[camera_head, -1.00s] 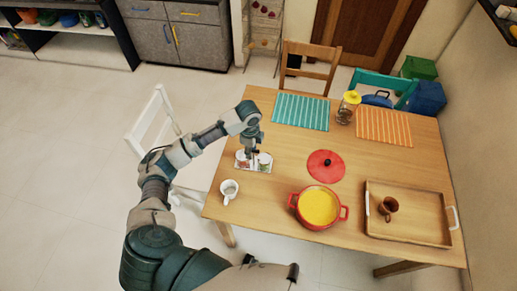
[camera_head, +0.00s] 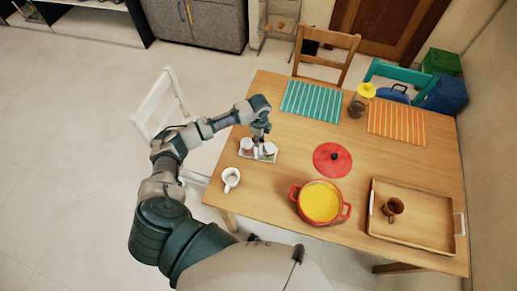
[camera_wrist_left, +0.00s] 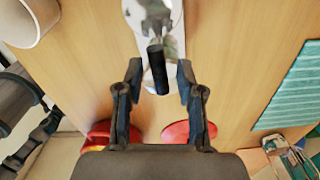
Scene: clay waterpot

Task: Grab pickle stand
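The pickle stand (camera_head: 273,158) is a small pale tray with jars on it, standing on the left part of the wooden table. In the left wrist view its upright black handle (camera_wrist_left: 157,70) rises toward the camera, with the pale tray behind it at the top. My left gripper (camera_head: 262,139) is over the stand. It also shows in the left wrist view (camera_wrist_left: 158,78), open, with a finger on each side of the handle and gaps between. The jars are partly hidden by the gripper in the head view. My right gripper is not in view.
A white mug (camera_head: 231,179) stands left of the stand. A teal striped mat (camera_head: 311,100) is behind.

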